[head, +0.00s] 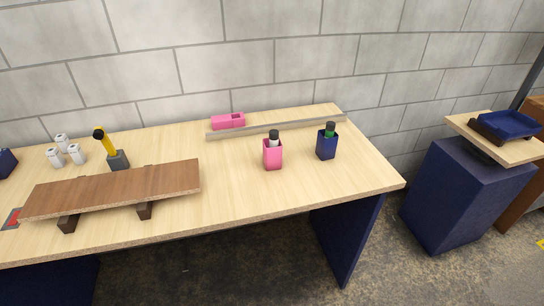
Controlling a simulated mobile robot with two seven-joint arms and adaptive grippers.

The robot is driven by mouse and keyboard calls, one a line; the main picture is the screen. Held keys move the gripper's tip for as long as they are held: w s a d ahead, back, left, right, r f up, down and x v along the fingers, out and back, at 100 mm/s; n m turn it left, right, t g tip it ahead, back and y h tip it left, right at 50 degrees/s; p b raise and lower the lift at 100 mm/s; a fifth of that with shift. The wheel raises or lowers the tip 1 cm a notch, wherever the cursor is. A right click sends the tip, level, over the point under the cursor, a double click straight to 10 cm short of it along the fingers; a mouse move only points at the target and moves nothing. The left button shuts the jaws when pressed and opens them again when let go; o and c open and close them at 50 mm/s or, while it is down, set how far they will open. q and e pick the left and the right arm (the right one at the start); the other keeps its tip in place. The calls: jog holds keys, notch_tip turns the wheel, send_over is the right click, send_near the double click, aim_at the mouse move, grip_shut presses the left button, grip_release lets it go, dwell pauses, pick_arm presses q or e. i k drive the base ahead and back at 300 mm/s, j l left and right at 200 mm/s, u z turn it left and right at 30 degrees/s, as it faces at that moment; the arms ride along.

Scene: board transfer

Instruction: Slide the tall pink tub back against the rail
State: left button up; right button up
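The tall pink tub (272,157) stands upright on the wooden table, in front of the rail and apart from it. A bottle-like item with a dark cap (274,134) sticks out of its top. The rail (240,132) is a low greyish strip along the back right part of the table. Neither of my grippers is in the head view.
A dark blue tub (326,147) with a green, dark-capped item stands right of the pink tub. A low pink container (228,121) lies behind the rail. A brown board (115,188) on dark supports fills the left front. The table front before the pink tub is clear.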

aim_at(272, 158)
jog(key=i+l, duration=0.1)
jog(key=l, duration=0.35)
jog(key=i+l, duration=0.15)
jog(key=l, duration=0.3)
jog(key=i+l, duration=0.1)
jog(key=l, duration=0.35)
jog(key=i+l, duration=0.1)
jog(key=l, duration=0.35)
